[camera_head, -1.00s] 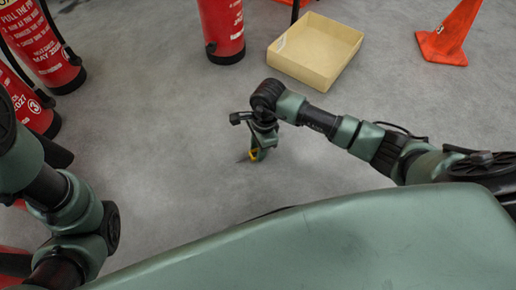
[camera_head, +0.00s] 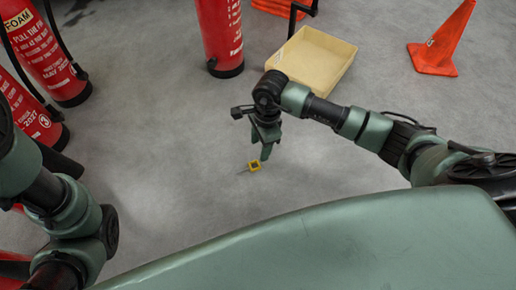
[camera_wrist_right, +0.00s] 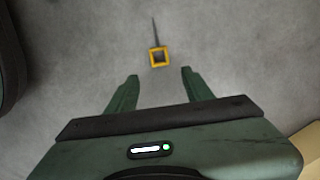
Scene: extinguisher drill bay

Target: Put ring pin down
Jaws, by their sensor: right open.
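The ring pin (camera_head: 254,165) has a square yellow ring and a thin dark pin. It lies on the grey floor in the head view, the pin pointing left. In the right wrist view the ring pin (camera_wrist_right: 158,57) lies just beyond the fingertips, its pin pointing up the picture. My right gripper (camera_head: 265,147) is open and empty, above and just behind the ring in the head view. Its two fingers stand apart in the right wrist view (camera_wrist_right: 160,80), with bare floor between them. My left arm shows at the left edge, but its gripper is out of view.
A shallow yellow tray (camera_head: 328,78) stands on the floor beyond my right arm. An orange cone (camera_head: 436,52) is at the upper right. Red extinguishers stand at the upper left (camera_head: 45,50) and top middle (camera_head: 221,35). The floor around the ring pin is clear.

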